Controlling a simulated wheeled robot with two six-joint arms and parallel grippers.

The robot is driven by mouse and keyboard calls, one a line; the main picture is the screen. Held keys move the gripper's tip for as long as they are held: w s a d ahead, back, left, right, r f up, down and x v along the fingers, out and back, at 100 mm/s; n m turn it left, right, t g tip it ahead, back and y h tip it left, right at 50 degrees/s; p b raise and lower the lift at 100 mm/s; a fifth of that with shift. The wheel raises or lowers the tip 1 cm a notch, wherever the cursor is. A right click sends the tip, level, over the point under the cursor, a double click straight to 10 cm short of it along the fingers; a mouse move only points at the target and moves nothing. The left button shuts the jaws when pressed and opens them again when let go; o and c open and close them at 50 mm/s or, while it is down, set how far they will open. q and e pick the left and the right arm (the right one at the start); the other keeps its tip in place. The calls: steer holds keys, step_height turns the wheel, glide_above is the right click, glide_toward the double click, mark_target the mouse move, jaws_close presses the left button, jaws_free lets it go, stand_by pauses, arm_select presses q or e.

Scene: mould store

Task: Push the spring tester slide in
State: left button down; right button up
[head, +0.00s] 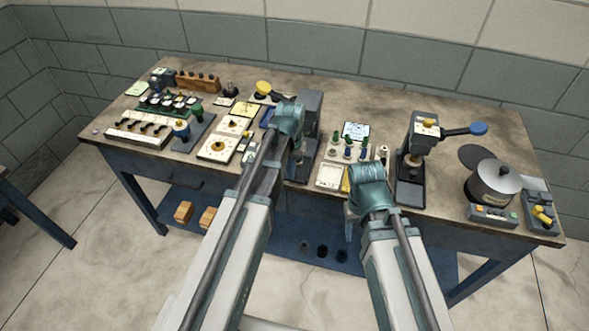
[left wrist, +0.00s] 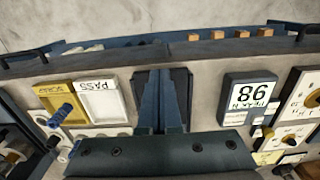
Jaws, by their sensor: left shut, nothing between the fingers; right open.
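The tester with a dark grey column (head: 312,112) stands at the middle of the bench; I take it as the spring tester. A display reading 98, PEAK N (left wrist: 248,97) sits beside it. My left gripper (head: 289,118) is at the column's near left side and covers part of it. In the left wrist view its fingers (left wrist: 162,105) are shut and empty, over the tester's dark base (left wrist: 181,86). I cannot tell whether they touch it, and the slide cannot be made out clearly. My right gripper (head: 367,182) is open and empty over the bench's front edge.
Right of the tester lie a white PASS tray (left wrist: 100,101), a yellow tray (left wrist: 60,103) and several small coloured pegs (head: 348,152). A press with a blue-knobbed lever (head: 478,128) and a pot (head: 492,184) stand further right. Gauges and dial cards (head: 217,149) crowd the left.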

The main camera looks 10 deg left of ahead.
arm_select(q)
steer(key=shift+w, duration=1.25)
steer(key=shift+w+d, duration=0.1)
steer(key=shift+w, duration=3.5)
steer(key=shift+s+r+p, duration=1.05)
steer(key=shift+s, duration=0.3)
